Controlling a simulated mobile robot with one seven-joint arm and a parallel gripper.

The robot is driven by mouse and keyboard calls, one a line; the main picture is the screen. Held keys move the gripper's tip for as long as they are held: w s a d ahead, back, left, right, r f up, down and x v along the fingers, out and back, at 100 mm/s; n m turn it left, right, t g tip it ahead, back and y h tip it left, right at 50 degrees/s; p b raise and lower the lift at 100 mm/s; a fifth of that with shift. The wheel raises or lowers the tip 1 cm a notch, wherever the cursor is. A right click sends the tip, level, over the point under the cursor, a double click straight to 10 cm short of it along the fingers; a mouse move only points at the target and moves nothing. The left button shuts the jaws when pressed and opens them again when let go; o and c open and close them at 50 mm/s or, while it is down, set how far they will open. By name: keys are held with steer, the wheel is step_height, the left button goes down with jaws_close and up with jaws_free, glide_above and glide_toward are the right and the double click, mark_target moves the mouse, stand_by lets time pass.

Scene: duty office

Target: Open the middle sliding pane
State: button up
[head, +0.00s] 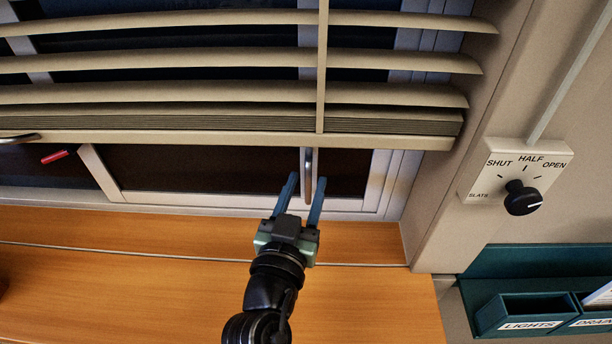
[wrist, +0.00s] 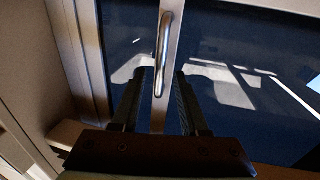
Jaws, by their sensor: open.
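The window has dark panes in pale frames. A pane (head: 200,170) left of an upright stile (head: 308,195) seems to be the middle one, though the blind hides its upper part. An upright metal bar handle (head: 308,162) is on this stile. It also shows in the wrist view (wrist: 163,45). My gripper (head: 306,180) is open and empty, pointing at the window. Its fingers stand either side of the handle's lower part in the wrist view (wrist: 159,74). I cannot tell whether either finger touches it.
A slatted blind (head: 180,115) hangs above the handle. A wooden sill and desk (head: 120,270) lie below. A red marker-like item (head: 54,156) and another handle (head: 20,138) are at left. A slats knob (head: 522,198) is on the right wall, above green trays (head: 525,310).

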steer(key=shift+w+d, duration=0.1)
steer(key=shift+w, duration=0.3)
jaws_close()
stand_by(1.3)
